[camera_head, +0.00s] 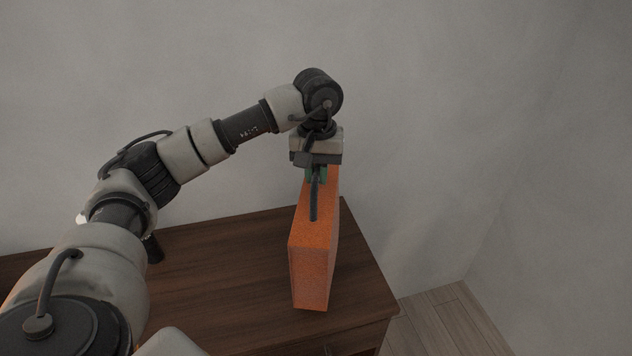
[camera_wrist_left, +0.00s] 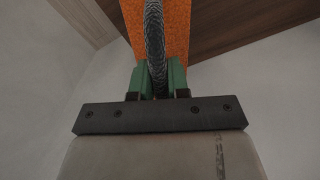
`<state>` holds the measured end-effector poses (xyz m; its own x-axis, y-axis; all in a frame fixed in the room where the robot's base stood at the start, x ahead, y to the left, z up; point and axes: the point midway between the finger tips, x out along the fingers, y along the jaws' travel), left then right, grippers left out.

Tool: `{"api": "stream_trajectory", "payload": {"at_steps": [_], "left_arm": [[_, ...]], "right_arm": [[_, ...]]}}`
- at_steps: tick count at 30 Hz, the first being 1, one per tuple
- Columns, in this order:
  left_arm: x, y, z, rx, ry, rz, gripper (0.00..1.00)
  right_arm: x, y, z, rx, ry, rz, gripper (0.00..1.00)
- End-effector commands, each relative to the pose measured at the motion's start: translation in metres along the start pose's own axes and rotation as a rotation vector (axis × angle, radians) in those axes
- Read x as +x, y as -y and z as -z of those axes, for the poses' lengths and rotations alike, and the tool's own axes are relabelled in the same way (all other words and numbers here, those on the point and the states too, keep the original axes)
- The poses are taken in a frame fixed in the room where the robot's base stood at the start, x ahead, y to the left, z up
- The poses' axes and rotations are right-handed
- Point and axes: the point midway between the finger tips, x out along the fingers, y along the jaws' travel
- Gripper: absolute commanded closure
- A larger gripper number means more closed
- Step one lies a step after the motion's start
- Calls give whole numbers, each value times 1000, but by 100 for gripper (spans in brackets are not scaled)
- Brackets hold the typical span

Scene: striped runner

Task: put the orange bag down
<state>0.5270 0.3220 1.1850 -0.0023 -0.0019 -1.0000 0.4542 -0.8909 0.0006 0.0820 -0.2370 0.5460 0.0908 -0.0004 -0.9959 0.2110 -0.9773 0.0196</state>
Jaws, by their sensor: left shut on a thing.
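The orange bag (camera_head: 313,255) is a tall, narrow box shape with a dark handle (camera_head: 315,198) on top. It is upright over the right end of the brown wooden table (camera_head: 220,275); I cannot tell whether its bottom touches the top. My left gripper (camera_head: 316,176), with green fingers, is shut on the bag's handle from above. In the left wrist view the green fingers (camera_wrist_left: 160,80) close on the dark braided handle (camera_wrist_left: 155,35), with the orange bag (camera_wrist_left: 178,25) behind it. My right gripper is not in view.
The table's right edge is close to the bag, with wooden floor (camera_head: 455,315) beyond it. A plain grey wall (camera_head: 430,110) stands behind. The tabletop left of the bag looks bare, partly hidden by my left arm.

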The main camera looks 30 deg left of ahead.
Motion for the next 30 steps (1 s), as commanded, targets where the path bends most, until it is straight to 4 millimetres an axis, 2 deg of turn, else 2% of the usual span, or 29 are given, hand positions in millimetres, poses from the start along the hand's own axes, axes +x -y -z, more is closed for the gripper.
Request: {"api": "stream_trajectory", "payload": {"at_steps": [4, 13, 24, 25, 30], "left_arm": [[4, 2, 5, 0, -2, -1, 100], [38, 2, 4, 0, -2, -1, 100], [45, 2, 4, 0, -4, -2, 100], [46, 2, 4, 0, -1, 0, 81], [45, 2, 4, 0, -1, 0, 58]], "right_arm": [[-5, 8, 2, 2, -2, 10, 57], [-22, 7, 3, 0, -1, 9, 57], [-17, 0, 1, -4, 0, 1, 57], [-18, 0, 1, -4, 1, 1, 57], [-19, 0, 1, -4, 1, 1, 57]]}}
